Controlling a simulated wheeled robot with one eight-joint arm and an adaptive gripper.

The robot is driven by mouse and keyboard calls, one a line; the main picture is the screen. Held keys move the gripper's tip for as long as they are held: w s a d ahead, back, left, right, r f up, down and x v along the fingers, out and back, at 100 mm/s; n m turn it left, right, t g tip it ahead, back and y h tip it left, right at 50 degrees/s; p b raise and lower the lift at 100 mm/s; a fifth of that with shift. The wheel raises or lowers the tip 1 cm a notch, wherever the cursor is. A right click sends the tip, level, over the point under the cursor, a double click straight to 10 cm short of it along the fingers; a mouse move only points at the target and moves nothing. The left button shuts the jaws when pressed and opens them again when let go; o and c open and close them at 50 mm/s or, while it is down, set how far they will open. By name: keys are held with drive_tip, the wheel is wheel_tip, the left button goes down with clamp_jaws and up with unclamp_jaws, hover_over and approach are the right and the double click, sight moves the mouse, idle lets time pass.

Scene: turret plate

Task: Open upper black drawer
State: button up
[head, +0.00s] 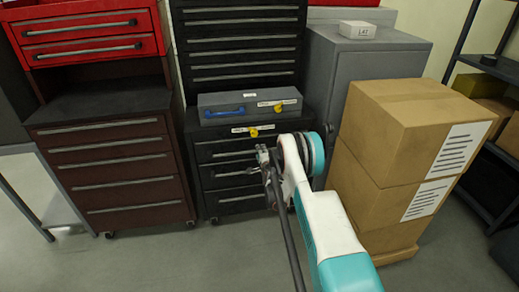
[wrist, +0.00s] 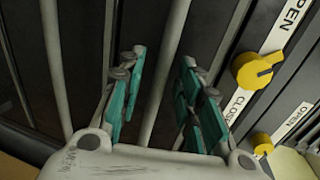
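The black drawer cabinet (head: 199,161) stands in the middle of the head view, with several drawers that look shut. Its upper drawer (head: 218,148) lies just under a yellow knob (head: 254,132). My gripper (head: 264,158) is at the right part of the cabinet front, and my arm hides some of the drawer fronts. In the wrist view, my gripper (wrist: 162,57) is open, with teal fingers on either side of a pale bar handle (wrist: 166,68). No clear contact shows. The yellow knob (wrist: 258,70) sits to the right, between OPEN and CLOSE labels.
A grey case (head: 225,106) with a blue handle and second yellow knob lies on the cabinet. Stacked cardboard boxes (head: 395,125) stand close on the right of my arm. A dark red drawer cabinet (head: 120,165) stands left. Open floor (head: 150,262) lies in front.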

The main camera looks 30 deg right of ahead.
drive_tip(key=shift+w, duration=0.15)
clamp_jaws()
